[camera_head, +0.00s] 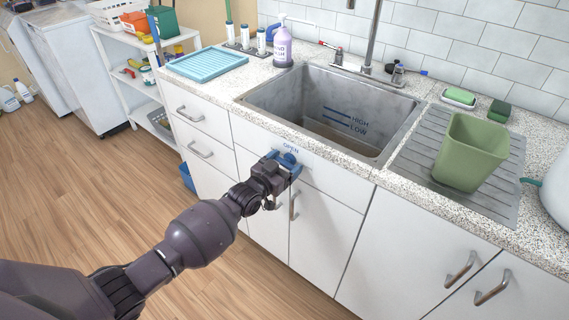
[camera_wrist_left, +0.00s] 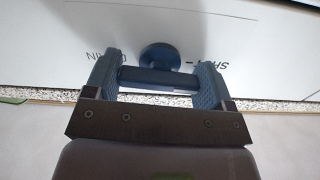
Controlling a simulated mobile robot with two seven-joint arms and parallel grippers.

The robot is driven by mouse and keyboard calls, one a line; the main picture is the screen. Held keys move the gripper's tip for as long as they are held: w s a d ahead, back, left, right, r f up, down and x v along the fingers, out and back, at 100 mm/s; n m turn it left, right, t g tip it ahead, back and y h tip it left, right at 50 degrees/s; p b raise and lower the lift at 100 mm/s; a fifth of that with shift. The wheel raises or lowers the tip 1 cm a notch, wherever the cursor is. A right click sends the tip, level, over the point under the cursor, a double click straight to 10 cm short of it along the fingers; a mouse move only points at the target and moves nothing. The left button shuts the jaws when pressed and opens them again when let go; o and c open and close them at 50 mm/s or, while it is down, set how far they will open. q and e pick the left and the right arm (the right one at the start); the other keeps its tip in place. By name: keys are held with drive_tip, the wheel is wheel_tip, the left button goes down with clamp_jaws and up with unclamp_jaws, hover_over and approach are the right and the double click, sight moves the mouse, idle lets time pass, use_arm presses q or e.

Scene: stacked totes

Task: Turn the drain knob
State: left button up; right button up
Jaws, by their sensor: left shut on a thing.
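The blue drain knob (camera_head: 289,158) sits on the white cabinet front below the sink, under the word OPEN. My left gripper (camera_head: 283,167) is at the knob, its fingers on either side of it. In the left wrist view the knob (camera_wrist_left: 158,55) shows a round hub and a bar, and the bar spans between the two blue fingers of my left gripper (camera_wrist_left: 159,78). The gripper is shut on the bar. Lettering beside the knob is partly hidden. The grey sink (camera_head: 398,130) above has HIGH and LOW marks and brownish liquid at its bottom. My right gripper is not in view.
A green bin (camera_head: 472,152) stands on the drainboard right of the sink. A soap bottle (camera_head: 282,42) and a blue tray (camera_head: 207,63) are on the counter to the left. Cabinet handles (camera_head: 293,206) stick out below the knob.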

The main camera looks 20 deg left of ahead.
use_arm(q)
drive_tip(key=m, duration=0.4)
drive_tip(key=shift+p, duration=0.4)
drive_tip(key=m, duration=0.3)
drive_tip(key=shift+m, duration=0.4)
drive_tip(key=m, duration=0.2)
drive_tip(key=shift+m, duration=0.4)
drive_tip(key=m, duration=0.3)
drive_tip(key=shift+m, duration=1.8)
